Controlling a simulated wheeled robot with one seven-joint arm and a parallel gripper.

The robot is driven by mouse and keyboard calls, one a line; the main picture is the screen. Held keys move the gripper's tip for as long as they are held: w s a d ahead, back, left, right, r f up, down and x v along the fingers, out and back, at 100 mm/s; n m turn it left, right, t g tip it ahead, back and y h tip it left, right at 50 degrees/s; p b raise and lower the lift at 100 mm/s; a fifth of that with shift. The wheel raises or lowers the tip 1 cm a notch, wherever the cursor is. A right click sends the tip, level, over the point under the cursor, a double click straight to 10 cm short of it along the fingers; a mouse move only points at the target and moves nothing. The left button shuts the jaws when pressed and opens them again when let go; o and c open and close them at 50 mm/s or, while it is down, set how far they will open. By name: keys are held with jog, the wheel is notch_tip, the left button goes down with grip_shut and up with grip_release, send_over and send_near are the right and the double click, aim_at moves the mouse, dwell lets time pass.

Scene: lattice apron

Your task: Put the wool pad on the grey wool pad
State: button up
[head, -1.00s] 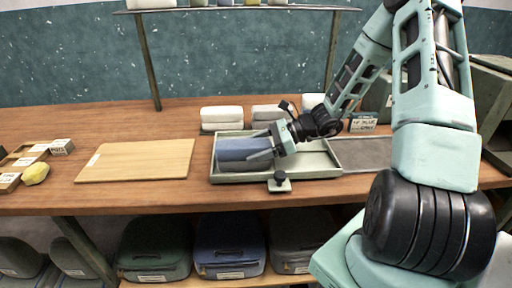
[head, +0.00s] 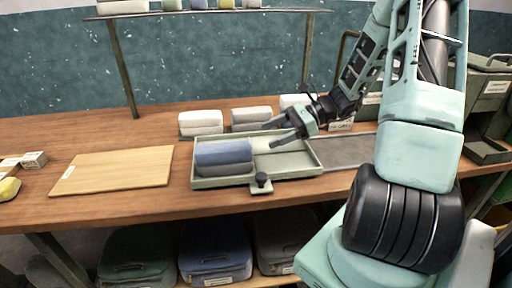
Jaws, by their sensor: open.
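A green-grey tray (head: 290,172) stands on the wooden counter. At its left end a blue-grey wool pad (head: 223,152) lies flat on a slightly lighter grey pad (head: 224,170), the two edges roughly in line. My gripper (head: 269,135) is open and empty, to the right of the pads and a little above them, over the tray's back part. Its fingers point left and are apart from the pads. The tray's right half is bare.
Behind the tray stand a white pad stack (head: 200,122), a grey pad stack (head: 250,117) and another white stack (head: 294,101). A wooden board (head: 115,170) lies to the left. A dark knob (head: 262,180) stands at the tray's front edge. A grey mat (head: 350,150) lies to the right.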

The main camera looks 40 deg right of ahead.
jog(key=s+a+n+g+h, duration=0.25)
jog(key=a+n+g, duration=0.35)
jog(key=a, duration=0.5)
jog(key=s+a+n+g+h, duration=0.1)
jog(key=s+a+n+g, duration=0.25)
jog(key=a+n, duration=0.65)
jog(key=s+a+r+n+t+h, duration=0.2)
jog(key=s+a+n+h, duration=0.5)
jog(key=s+a+n, duration=0.5)
jog(key=r+n, duration=0.1)
jog(key=n, duration=0.3)
jog(key=shift+a, duration=0.2)
jog(key=shift+r, duration=0.25)
